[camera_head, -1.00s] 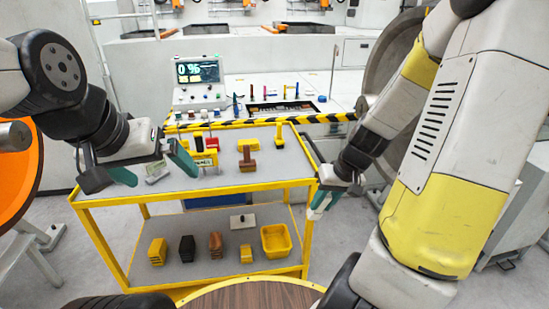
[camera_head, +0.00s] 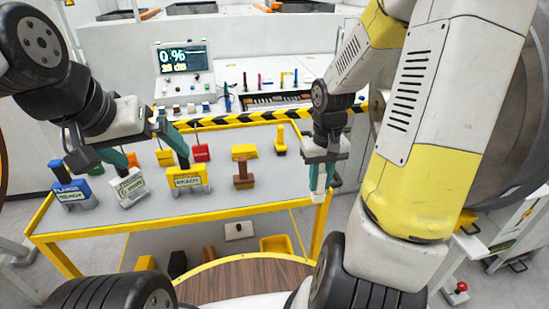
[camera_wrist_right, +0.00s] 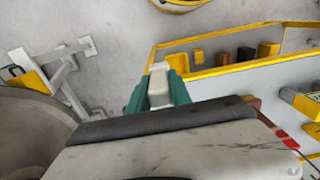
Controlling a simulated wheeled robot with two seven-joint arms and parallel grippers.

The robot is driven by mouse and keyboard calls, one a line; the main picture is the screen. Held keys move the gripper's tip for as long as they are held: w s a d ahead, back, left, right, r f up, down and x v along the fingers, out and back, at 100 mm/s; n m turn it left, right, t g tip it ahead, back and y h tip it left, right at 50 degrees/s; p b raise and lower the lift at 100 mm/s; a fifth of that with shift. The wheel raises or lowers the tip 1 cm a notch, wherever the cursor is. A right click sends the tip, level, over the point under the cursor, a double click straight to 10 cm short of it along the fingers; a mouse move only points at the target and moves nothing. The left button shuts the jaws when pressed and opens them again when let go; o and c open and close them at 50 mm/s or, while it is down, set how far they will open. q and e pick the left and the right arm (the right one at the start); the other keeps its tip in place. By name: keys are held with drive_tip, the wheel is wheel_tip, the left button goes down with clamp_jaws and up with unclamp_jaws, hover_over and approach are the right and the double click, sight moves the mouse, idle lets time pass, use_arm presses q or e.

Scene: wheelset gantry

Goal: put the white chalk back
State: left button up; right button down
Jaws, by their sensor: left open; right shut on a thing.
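My right gripper (camera_head: 322,178) hangs downward at the right edge of the yellow cart, its teal fingers shut. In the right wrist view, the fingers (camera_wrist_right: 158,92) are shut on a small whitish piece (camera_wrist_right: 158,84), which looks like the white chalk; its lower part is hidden. My left gripper (camera_head: 142,150) is open over the left part of the cart top, with its fingers apart above the standing label blocks. In the head view, a bench tray (camera_head: 280,98) at the back has several coloured upright sticks around it.
The yellow cart (camera_head: 250,209) carries a blue block (camera_head: 75,193), a white-green block (camera_head: 130,188), a yellow READY block (camera_head: 187,180), a red piece (camera_head: 200,152) and a brown stamp (camera_head: 244,178). A striped barrier (camera_head: 240,119) runs behind it. A large wheel stands at right.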

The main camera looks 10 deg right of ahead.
drive_tip(key=shift+w+a+f, duration=0.85)
drive_tip(key=shift+w+a, duration=0.1)
drive_tip(key=shift+w, duration=1.6)
drive_tip(key=shift+w+a+f, duration=0.8)
drive_tip(key=shift+w+a, duration=0.2)
drive_tip(key=shift+w, duration=1.55)
drive_tip(key=shift+w+a+f, duration=0.85)
drive_tip(key=shift+w+a, duration=0.1)
drive_tip(key=shift+w, duration=1.6)
drive_tip(key=c, duration=1.2)
unclamp_jaws()
drive_tip(key=shift+o, duration=0.2)
wheel_tip(320, 180, up, 12)
drive_tip(key=s+r+t, duration=0.2)
drive_tip(key=s+r, duration=0.2)
drive_tip(key=s, duration=0.4)
drive_tip(key=s+a+r+t+y, duration=0.1)
drive_tip(key=s+r, duration=0.3)
drive_tip(key=s, duration=0.4)
drive_tip(key=s+a+r+t+y, duration=0.1)
drive_tip(key=s+r+t, duration=0.2)
drive_tip(key=s+r, duration=0.2)
drive_tip(key=s, duration=0.3)
